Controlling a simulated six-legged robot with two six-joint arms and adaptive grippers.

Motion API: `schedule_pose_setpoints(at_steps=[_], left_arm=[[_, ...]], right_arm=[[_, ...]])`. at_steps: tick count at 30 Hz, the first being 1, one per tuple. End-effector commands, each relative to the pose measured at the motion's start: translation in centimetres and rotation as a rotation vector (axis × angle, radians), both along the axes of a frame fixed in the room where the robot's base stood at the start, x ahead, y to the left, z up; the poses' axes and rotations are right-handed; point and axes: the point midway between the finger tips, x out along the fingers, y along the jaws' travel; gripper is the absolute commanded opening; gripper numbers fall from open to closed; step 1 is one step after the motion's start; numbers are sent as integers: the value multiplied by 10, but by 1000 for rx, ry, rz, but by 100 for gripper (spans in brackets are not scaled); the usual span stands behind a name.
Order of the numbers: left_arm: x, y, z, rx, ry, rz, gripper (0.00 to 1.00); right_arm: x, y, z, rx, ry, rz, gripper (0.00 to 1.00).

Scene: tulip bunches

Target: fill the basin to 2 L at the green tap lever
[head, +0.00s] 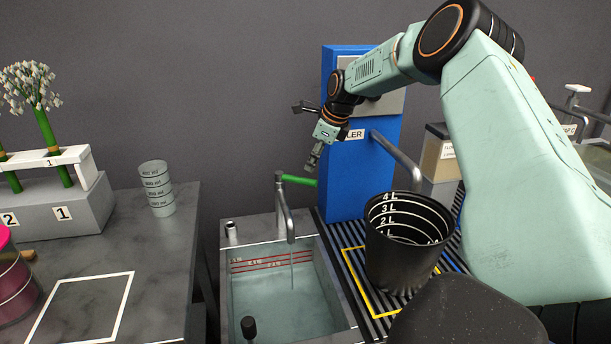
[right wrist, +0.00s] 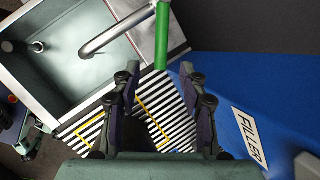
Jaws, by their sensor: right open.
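The basin (head: 341,296) is a grey sink in the head view, with water (head: 280,300) in it and red level lines on its back wall. The water surface lies below those lines. A thin stream seems to fall from the tap spout (head: 291,234). The green tap lever (head: 297,180) sticks out to the right at the tap's top. My right gripper (head: 313,160) is above the lever and open. In the right wrist view, the lever (right wrist: 162,38) lies just ahead of the open fingers (right wrist: 158,80), which hold nothing.
A black graduated bucket (head: 392,262) stands on the striped grate right of the basin, near a yellow outline. The blue filler (head: 345,195) stands behind.

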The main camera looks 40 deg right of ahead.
Motion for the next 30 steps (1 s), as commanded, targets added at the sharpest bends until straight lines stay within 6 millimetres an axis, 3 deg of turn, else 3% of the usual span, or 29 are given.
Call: schedule_pose_setpoints(at_steps=[5,18,30], left_arm=[[1,0,-5,0,-1,0,40],[0,0,-34,0,-1,0,40],[0,0,-35,0,-1,-1,40]], right_arm=[[3,1,-9,10,4,-27,43],[30,3,-66,7,5,-21,43],[33,3,-71,9,2,-19,43]])
